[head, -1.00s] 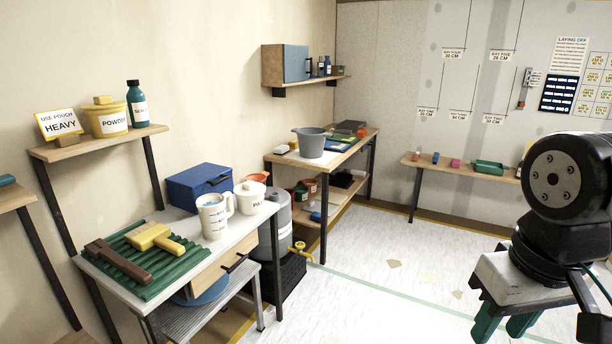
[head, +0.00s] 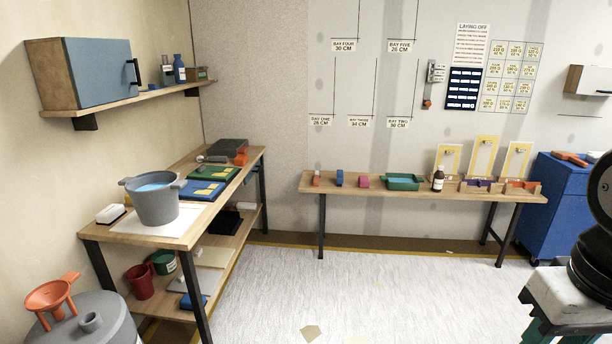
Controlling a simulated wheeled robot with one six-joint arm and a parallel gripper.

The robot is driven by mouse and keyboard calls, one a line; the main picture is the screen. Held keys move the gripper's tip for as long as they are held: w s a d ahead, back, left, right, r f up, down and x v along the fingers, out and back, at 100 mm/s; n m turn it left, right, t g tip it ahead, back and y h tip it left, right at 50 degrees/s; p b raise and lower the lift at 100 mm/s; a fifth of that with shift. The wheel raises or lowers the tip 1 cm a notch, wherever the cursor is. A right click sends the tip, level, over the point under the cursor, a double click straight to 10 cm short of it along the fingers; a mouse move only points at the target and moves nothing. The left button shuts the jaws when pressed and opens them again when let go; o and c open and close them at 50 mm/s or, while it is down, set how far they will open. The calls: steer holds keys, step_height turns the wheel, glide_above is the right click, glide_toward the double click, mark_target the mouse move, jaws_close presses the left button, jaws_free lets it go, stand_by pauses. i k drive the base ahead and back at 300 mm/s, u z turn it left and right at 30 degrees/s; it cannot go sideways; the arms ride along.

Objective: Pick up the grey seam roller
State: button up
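I cannot clearly make out a grey seam roller. A small grey item (head: 216,159) with a rounded end lies at the back of the left workbench, beside a dark grey box; it is too small to tell if it is the roller. Small orange (head: 316,179), blue (head: 339,178) and pink (head: 363,182) items stand on the back-wall bench. My gripper (head: 545,332) is at the lower right, over the floor and far from the benches. Its teal fingers are cut off by the picture's bottom edge, so their opening and anything between them are hidden.
The left workbench (head: 128,231) carries a grey bucket (head: 154,207) and trays. The back bench (head: 414,193) holds a green tray (head: 403,182) and a brown bottle (head: 438,180). A blue cabinet (head: 548,215) stands right. An urn with an orange funnel (head: 50,294) is near left.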

mark_target(223, 159)
steer(key=z, duration=0.15)
steer(key=i, duration=1.95)
steer(key=u, duration=0.5)
steer(key=i, duration=1.95)
steer(key=u, duration=1.05)
steer(key=i, duration=1)
steer(key=u, duration=0.35)
